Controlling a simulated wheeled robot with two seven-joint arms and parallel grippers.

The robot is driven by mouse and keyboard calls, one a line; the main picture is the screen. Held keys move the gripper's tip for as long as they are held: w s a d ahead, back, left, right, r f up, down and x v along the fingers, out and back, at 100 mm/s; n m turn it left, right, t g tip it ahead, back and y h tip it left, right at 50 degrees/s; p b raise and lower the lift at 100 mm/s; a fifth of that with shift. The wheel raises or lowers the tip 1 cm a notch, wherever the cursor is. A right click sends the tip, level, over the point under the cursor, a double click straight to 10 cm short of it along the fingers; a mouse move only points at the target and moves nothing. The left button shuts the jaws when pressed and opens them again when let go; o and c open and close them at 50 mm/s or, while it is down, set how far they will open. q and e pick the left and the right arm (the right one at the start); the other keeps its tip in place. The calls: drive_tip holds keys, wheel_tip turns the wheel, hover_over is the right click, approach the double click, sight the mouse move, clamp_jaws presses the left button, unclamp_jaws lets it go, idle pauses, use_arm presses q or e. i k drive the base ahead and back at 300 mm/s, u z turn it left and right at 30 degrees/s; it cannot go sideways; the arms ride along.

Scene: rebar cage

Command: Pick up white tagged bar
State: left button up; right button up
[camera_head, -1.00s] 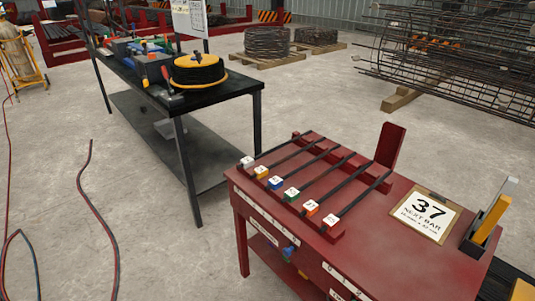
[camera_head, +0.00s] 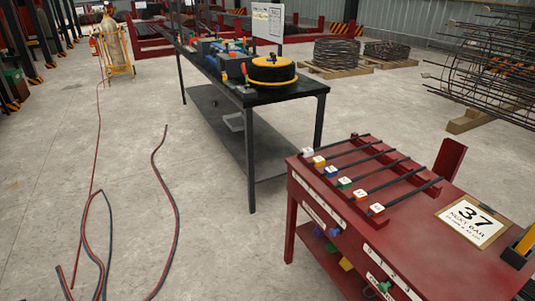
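Several dark bars lie side by side across the red rack (camera_head: 430,204) on the red table at the right. Each bar has a coloured tag block at its near left end. The marks on the tags are too small to read surely. Neither of my grippers is in view.
A sign (camera_head: 471,221) reading "37 NEXT BAR" lies on the red table beside the rack. A black workbench (camera_head: 290,92) with a cable reel (camera_head: 271,72) stands behind. Red and dark hoses (camera_head: 171,195) lie on the floor at left. Open concrete floor surrounds the hoses.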

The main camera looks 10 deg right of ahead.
sight(308, 152)
drive_tip(key=u, duration=0.5)
drive_tip(key=i, duration=3.1)
drive_tip(key=z, duration=1.8)
drive_tip(key=i, duration=0.85)
drive_tip(key=z, duration=0.75)
